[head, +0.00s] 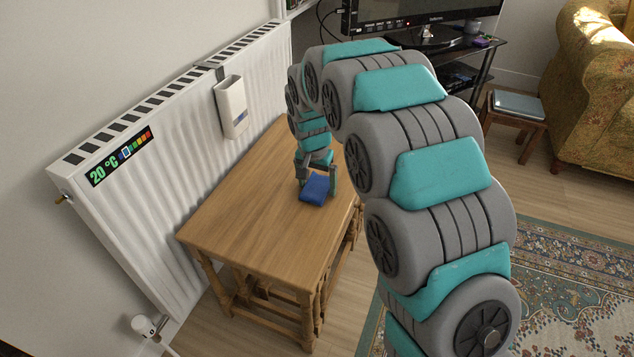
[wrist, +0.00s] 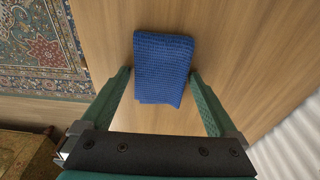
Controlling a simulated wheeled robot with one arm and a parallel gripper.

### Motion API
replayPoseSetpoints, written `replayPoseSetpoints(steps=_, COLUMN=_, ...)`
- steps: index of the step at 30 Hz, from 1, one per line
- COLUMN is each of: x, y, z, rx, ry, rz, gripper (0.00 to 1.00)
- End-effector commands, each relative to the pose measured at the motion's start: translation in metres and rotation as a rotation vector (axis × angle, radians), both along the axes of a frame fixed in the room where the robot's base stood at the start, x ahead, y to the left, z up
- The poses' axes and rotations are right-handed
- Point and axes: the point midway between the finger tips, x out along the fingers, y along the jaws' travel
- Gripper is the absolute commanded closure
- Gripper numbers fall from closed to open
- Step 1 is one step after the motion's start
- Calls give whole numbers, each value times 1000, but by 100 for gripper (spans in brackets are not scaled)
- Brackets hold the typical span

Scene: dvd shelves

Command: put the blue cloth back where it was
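The blue cloth (head: 315,189) is a small folded, textured rectangle on the wooden table (head: 245,215). In the wrist view the cloth (wrist: 163,68) lies between and partly beyond my two fingertips. My gripper (head: 318,183) points down at the cloth, with one finger at each side of it. The gripper (wrist: 160,72) is open wide in the wrist view. A narrow gap shows at the left finger; the right fingertip is very close to the cloth, and I cannot tell whether it touches.
A white radiator (head: 170,170) with a small white holder (head: 231,107) stands along the table's left side. The tabletop around the cloth is clear. A TV stand (head: 465,65), a small stool (head: 517,108) and a patterned armchair (head: 590,90) are farther back.

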Motion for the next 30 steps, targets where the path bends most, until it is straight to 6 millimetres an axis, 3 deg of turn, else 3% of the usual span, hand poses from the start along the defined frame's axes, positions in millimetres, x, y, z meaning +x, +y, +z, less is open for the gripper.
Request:
replayPoseSetpoints(steps=12, x=-1, y=0, z=10, rx=0, ry=0, rz=0, gripper=0)
replayPoseSetpoints(steps=24, x=-11, y=4, z=86, rx=1, ry=-3, rz=-1, gripper=0)
replayPoseSetpoints(steps=30, x=-15, y=6, z=113, rx=1, ry=-1, rz=0, gripper=0)
